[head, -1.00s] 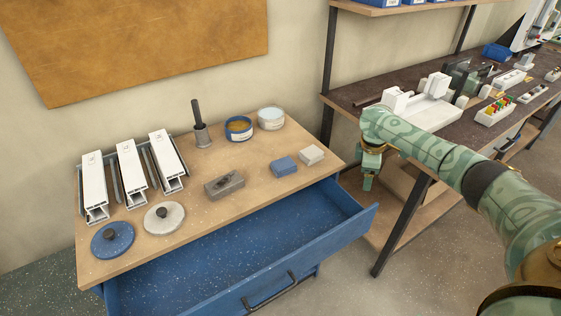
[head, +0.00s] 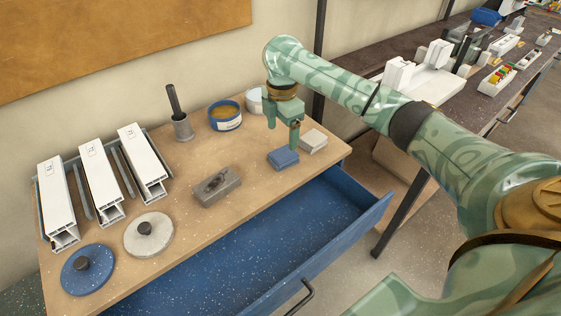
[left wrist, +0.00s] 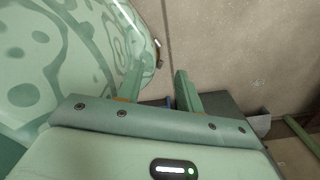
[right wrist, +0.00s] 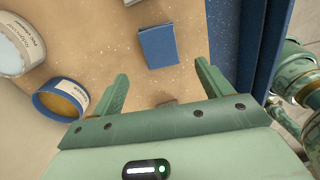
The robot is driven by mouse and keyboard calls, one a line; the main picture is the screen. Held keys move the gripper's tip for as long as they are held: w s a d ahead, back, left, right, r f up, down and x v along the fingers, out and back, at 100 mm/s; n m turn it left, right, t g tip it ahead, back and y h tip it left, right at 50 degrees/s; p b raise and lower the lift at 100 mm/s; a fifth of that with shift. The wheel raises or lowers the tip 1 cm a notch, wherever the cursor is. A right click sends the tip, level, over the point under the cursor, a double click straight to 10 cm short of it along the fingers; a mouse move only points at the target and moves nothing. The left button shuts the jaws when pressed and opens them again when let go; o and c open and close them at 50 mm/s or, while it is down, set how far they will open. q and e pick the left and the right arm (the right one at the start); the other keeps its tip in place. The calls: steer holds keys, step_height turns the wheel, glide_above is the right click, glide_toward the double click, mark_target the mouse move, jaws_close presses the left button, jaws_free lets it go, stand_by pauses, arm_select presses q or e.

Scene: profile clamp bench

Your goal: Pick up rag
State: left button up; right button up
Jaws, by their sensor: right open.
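Two small folded-looking blocks lie on the wooden bench top, a blue one (head: 283,158) and a pale grey one (head: 313,141). The blue one looks most like the rag, but I cannot be sure. My right gripper (head: 284,136) is above the bench, just behind and over the blue block, open and empty. In the right wrist view the blue block (right wrist: 158,46) shows ahead of the two spread fingers (right wrist: 160,72), with clear bench around it. My left gripper (left wrist: 158,88) is open and empty, away from the bench, and shows only in its wrist view.
A grey block (head: 217,186) lies left of the blue one. Tins (head: 224,124) stand behind, with a dark-handled tool in a pot (head: 182,128). White profiles (head: 96,175) and two round lids (head: 148,235) are at left. The blue drawer (head: 270,240) is open in front.

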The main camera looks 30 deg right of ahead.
mark_target(282, 154)
steer(key=shift+w+f, duration=0.1)
steer(key=shift+f, duration=0.8)
steer(key=shift+f+b, duration=0.3)
steer(key=shift+b, duration=0.1)
step_height(282, 154, down, 5)
steer(key=b, duration=0.3)
steer(key=shift+b, duration=0.35)
steer(key=shift+r, duration=0.15)
steer(key=shift+c, duration=0.4)
arm_select(q)
steer(key=f, duration=0.4)
steer(key=shift+s+f, duration=0.25)
steer(key=shift+f, duration=0.15)
arm_select(e)
steer(key=c, duration=1)
